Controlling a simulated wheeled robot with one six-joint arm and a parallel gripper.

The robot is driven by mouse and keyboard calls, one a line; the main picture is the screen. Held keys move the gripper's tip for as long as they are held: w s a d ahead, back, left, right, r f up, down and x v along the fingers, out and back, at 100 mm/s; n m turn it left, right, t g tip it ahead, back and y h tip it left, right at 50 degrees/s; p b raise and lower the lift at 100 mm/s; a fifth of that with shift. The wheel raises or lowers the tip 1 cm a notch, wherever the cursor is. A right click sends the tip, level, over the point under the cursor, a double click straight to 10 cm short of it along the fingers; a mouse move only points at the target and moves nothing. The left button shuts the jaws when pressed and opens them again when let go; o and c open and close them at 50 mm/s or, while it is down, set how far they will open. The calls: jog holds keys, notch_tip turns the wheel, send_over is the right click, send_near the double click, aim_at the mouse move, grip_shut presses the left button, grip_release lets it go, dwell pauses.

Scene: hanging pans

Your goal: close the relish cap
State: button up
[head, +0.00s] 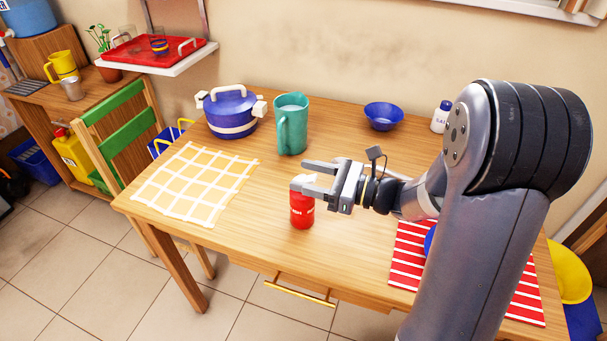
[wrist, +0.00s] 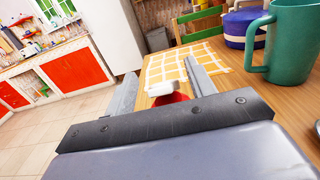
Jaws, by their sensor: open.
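The red relish bottle (head: 302,212) stands upright on the wooden table, near its front edge. Its white cap (head: 300,181) is at the top, partly hidden by my gripper in the head view. My gripper (head: 307,175) is open and level at the height of the cap, its fingers pointing left. In the wrist view the white cap (wrist: 161,89) and a bit of the red bottle (wrist: 172,99) show between the two spread fingers (wrist: 162,84). I cannot tell whether the cap is open or shut, or whether a finger touches it.
A teal pitcher (head: 291,125) stands behind the bottle, with a blue pot (head: 230,112) to its left. A blue bowl (head: 383,116) and a white bottle (head: 440,118) are at the back. A yellow checked cloth (head: 196,183) lies left; a red striped mat (head: 405,262) lies right.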

jog(key=shift+w+a, duration=0.25)
jog(key=shift+a, duration=0.35)
jog(key=shift+c, duration=0.2)
